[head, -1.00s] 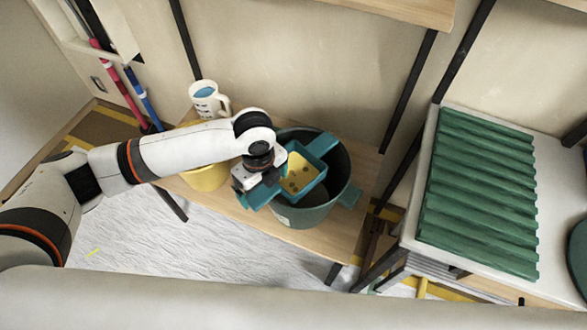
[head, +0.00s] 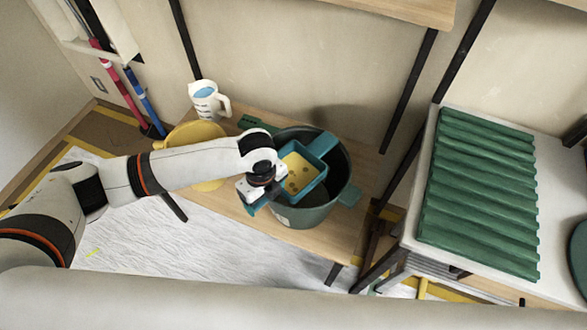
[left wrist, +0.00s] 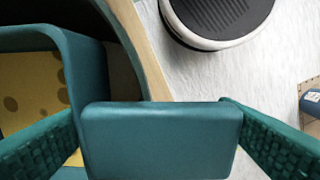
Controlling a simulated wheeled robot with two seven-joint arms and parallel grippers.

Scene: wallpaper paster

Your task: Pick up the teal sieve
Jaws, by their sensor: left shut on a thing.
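The teal sieve (head: 304,174) is a small box with a yellow, dark-spotted bottom. It sits over the mouth of a dark green bucket (head: 314,212) on the wooden bench. It also shows at the left of the left wrist view (left wrist: 62,60). My left gripper (head: 257,199) is at the sieve's near-left side. In the left wrist view, its fingers (left wrist: 155,118) are shut on the sieve's flat teal handle. In the head view, my wrist hides much of that handle. I cannot tell whether the sieve touches the bucket. My right gripper is not in view.
A dark green item (head: 257,124) lies behind my wrist. A white table (head: 430,158) with a green ridged sheet (head: 480,190) is at the right.

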